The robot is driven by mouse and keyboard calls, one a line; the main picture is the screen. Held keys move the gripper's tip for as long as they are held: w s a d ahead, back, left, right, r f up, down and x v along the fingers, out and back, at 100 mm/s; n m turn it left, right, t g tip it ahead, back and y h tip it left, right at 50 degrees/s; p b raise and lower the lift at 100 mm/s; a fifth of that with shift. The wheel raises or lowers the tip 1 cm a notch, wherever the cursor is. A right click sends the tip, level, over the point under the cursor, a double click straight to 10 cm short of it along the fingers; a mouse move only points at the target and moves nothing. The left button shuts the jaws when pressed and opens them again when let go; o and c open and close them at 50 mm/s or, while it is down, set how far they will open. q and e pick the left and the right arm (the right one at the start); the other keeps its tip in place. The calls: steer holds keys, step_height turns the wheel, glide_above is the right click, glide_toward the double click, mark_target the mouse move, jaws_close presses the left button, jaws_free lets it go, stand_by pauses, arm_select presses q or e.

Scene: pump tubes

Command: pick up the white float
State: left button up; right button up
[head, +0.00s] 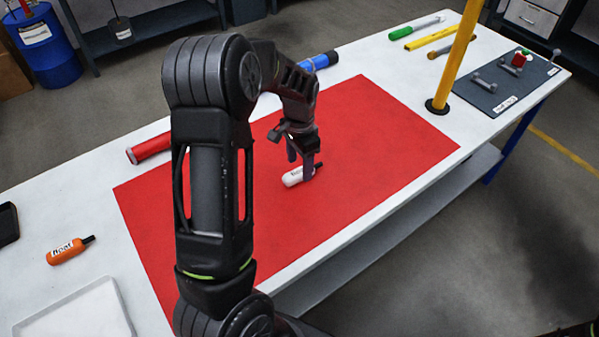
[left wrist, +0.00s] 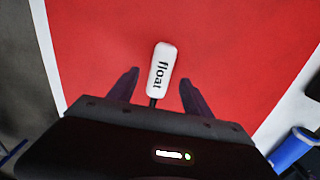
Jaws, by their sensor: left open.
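The white float (head: 293,177) is a small white bottle shape with a dark stem, lying on the red mat (head: 400,130). In the left wrist view the float (left wrist: 161,70) shows the word "float", with its stem pointing toward my gripper. My left gripper (head: 304,163) is open at the float in the head view. In the left wrist view the fingers of my left gripper (left wrist: 158,90) stand on either side of the float, with a gap on each side. I cannot tell how far above the mat the fingertips are. My right gripper is not in view.
An orange float (head: 65,250) and a white tray (head: 78,312) are at the left of the white table. A red tube (head: 150,148) and a blue tube (head: 320,62) lie by the mat's far edge. A yellow post (head: 455,60) stands at the right, near a grey tool board (head: 503,85).

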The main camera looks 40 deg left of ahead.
mark_target(299, 171)
arm_select(q)
steer(key=shift+f, duration=1.5)
jaws_close()
